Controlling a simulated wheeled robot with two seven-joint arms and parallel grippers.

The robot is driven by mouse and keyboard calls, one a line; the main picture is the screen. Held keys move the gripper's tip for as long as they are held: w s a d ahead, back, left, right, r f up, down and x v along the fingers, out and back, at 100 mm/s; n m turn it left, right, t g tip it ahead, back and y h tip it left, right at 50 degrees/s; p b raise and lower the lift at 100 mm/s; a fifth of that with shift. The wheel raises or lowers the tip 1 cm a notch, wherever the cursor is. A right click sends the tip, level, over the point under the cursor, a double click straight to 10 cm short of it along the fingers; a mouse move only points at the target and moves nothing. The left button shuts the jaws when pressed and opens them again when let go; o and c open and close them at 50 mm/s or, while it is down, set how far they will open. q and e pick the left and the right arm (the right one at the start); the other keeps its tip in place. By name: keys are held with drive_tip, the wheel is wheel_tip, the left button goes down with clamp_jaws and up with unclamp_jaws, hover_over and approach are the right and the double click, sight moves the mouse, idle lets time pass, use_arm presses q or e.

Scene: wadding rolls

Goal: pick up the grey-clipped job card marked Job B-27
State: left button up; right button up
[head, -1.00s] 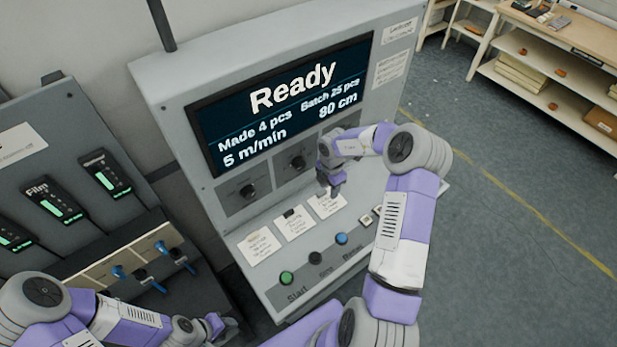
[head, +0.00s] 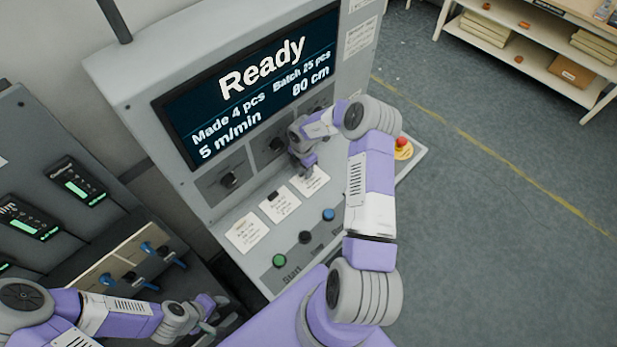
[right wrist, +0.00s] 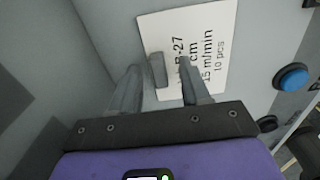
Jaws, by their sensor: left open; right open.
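The card marked "-27" (right wrist: 208,30), the start of its marking hidden, lies on the grey console in the right wrist view. A small grey clip (right wrist: 158,70) sits at its edge, between the fingers of my right gripper (right wrist: 160,88). The fingers are open and one overlaps the card. In the head view my right gripper (head: 303,168) is above the rightmost card (head: 314,182), partly covering it. The middle card (head: 279,208) has a dark clip, and the left card (head: 247,232) a pale top edge. My left gripper (head: 214,312) is open and empty at lower left.
The console has a "Ready" screen (head: 255,85), knobs, a green button (head: 279,261), a black button (head: 305,237) and a blue button (head: 328,214). A red emergency stop (head: 402,143) is right of my right arm. Shelves (head: 530,45) stand at the back right.

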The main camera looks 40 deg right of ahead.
clamp_jaws()
drive_tip(key=shift+r, duration=0.1)
idle(0.3)
